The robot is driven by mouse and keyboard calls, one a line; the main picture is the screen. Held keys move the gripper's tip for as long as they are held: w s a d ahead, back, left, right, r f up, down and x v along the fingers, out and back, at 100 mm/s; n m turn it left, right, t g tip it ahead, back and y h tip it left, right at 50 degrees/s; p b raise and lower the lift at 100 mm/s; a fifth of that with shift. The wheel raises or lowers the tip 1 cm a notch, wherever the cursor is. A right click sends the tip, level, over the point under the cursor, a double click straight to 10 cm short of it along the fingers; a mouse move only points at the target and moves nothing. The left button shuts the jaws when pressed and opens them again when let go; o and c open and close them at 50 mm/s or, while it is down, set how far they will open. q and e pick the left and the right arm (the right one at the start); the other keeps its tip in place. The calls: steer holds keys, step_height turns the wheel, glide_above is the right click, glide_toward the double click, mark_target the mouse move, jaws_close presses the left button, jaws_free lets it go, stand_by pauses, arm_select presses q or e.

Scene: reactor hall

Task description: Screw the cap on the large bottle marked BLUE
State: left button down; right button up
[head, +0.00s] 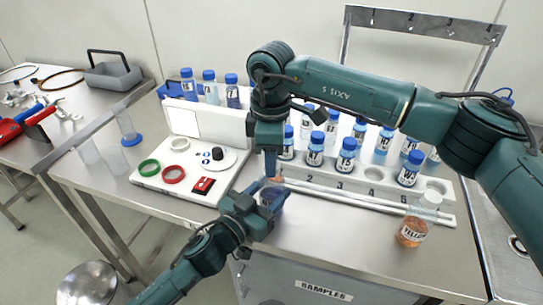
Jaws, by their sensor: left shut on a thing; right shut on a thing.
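A bottle with dark blue contents (274,200) is upright over the front of the bench. My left gripper (258,208) is shut on it from the lower left. Its label cannot be read here. My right gripper (270,174) points straight down just above the bottle's mouth, shut on a small pinkish thing (277,180) that looks like the cap. Fingers hide most of it, and I cannot tell whether it touches the neck. A large bottle marked YELLOW (414,228) with orange contents stands at the bench's right.
A white rack (330,172) with numbered places holds several blue-capped bottles behind the grippers. A white board (185,178) with green and red rings and a red box lies left. Tall clear cylinders (127,126) stand farther left. The bench front is mostly clear.

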steer(key=shift+m, duration=0.9)
steer(key=o, duration=0.9)
steer(key=shift+r, duration=0.1)
steer(key=shift+r, duration=2.2)
steer(key=shift+c, duration=0.2)
